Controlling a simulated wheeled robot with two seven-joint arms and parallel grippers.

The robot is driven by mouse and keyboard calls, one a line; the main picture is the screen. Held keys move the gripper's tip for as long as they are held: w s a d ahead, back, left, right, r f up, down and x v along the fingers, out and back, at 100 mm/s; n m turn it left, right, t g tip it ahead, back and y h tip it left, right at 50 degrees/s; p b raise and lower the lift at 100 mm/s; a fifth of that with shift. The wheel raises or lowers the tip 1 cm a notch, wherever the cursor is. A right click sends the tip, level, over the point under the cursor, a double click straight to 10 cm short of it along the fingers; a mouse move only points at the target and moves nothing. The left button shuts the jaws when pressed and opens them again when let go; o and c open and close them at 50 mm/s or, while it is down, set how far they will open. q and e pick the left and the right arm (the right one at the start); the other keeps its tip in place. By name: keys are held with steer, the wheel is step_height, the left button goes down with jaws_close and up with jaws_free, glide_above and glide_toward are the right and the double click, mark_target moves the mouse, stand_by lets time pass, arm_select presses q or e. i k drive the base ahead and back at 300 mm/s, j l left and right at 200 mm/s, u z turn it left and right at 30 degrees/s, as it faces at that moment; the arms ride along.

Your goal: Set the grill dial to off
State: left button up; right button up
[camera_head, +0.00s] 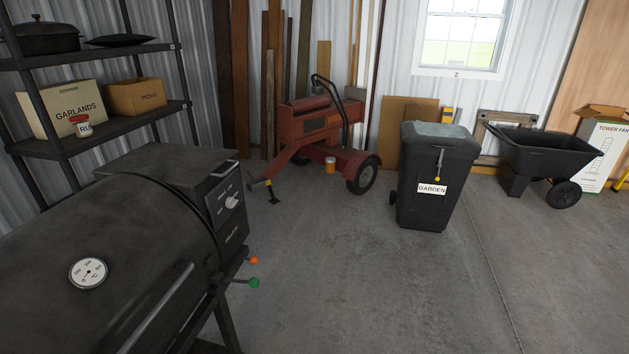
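The black grill (120,245) fills the lower left of the head view, with its lid shut and a round white thermometer (88,273) on the lid. The grill dial (232,203) is a light knob on the dark control panel (226,208) at the grill's right end. Markings surround the dial, but they are too small to read, so I cannot tell its setting. Neither of my grippers is in view.
A shelf rack (110,125) with boxes stands behind the grill. A red log splitter (320,140), a black garden bin (435,175) and a black cart (545,160) stand along the wall. The concrete floor (350,280) right of the grill is clear.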

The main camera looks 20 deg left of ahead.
mark_target(231, 202)
steer(key=i, duration=0.5)
steer(key=i+l+u, duration=0.15)
steer(key=i, duration=0.35)
steer(key=i+l, duration=0.1)
steer(key=i, duration=0.35)
steer(key=u, duration=0.05)
